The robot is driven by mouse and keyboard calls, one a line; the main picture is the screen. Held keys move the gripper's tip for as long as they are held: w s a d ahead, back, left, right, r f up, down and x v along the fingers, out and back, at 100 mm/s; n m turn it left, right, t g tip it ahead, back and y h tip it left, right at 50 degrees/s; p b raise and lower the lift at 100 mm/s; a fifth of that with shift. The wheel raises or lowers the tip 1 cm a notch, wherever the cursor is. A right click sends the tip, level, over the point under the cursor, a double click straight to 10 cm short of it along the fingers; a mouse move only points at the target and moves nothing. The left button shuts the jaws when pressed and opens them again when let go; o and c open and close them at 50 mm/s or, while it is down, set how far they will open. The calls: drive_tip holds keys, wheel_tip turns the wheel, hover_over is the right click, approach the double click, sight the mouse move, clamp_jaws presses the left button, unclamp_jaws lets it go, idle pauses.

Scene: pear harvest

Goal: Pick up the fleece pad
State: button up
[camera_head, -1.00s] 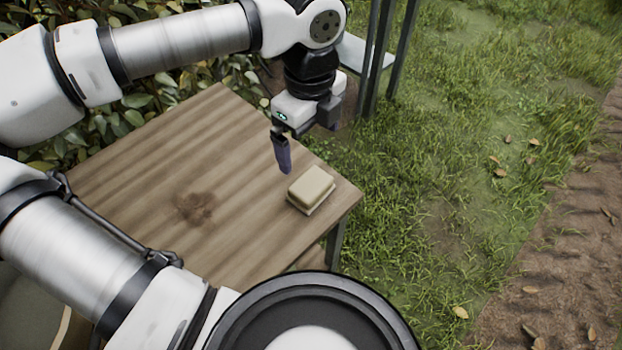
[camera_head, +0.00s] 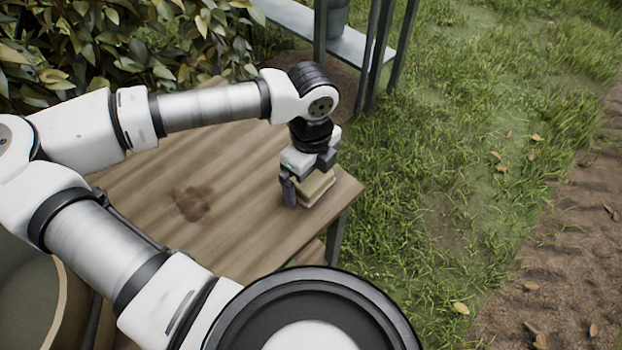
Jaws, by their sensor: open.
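The fleece pad (camera_head: 316,190) is a small cream block near the right corner of the wooden table (camera_head: 235,212). My gripper (camera_head: 303,190) is down at the pad, pointing downward. One dark finger shows beside the pad's left side; the other finger is hidden. The jaws are open. The gripper body covers the far part of the pad, and I cannot tell whether the finger touches it.
A dark knot stain (camera_head: 193,203) marks the tabletop, which is otherwise clear. A metal shelf (camera_head: 335,42) with a grey container (camera_head: 338,15) stands behind. Leafy bushes (camera_head: 110,45) border the back left. Grass lies right of the table. A round bin (camera_head: 40,300) is at lower left.

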drive_tip(key=shift+f, duration=0.4)
drive_tip(key=shift+c, duration=0.4)
drive_tip(key=c, duration=0.8)
drive_tip(key=shift+r, duration=0.15)
drive_tip(key=shift+c, duration=0.2)
wheel_tip(320, 180, up, 20)
drive_tip(key=p, duration=0.2)
